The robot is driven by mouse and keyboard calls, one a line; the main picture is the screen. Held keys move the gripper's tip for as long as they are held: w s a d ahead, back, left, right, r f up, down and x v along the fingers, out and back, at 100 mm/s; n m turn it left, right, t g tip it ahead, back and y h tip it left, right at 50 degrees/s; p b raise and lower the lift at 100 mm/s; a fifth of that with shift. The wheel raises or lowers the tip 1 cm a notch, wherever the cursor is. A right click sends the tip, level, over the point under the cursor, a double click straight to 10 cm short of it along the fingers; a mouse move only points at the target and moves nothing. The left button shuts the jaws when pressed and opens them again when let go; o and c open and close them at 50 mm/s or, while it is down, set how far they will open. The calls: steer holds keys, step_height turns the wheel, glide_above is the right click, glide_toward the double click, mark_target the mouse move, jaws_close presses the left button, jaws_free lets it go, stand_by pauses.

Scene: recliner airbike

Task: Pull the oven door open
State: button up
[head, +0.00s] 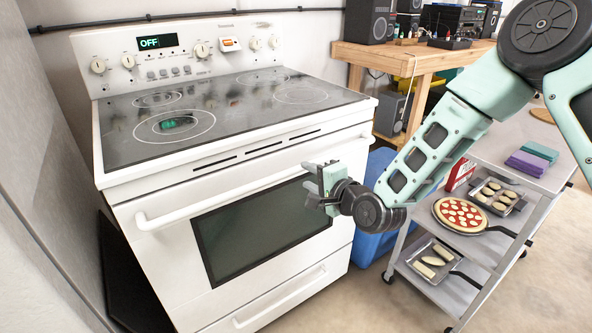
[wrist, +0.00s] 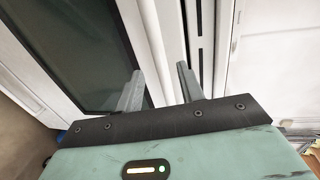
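The white oven's door (head: 185,268) is closed, with a dark window and a long white bar handle (head: 225,190) across its top. My gripper (head: 309,178) is at the right part of this handle, with its fingers pointing toward the door. In the wrist view, the two grey fingers of my gripper (wrist: 159,76) are apart. The white handle (wrist: 152,38) runs between them, and the dark door window (wrist: 75,50) is to the left. I cannot tell whether either finger touches the handle. The gripper hides a short piece of the handle in the head view.
The black glass cooktop (head: 220,110) is above the door, and a drawer (head: 285,297) is below. A metal cart (head: 478,240) with a pizza and trays stands to the right. A blue bin (head: 375,240) is beside the oven. The floor in front shows some free room.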

mark_target(298, 171)
steer(key=x, duration=0.6)
steer(key=shift+w+a, duration=0.15)
steer(key=shift+w, duration=0.05)
jaws_close()
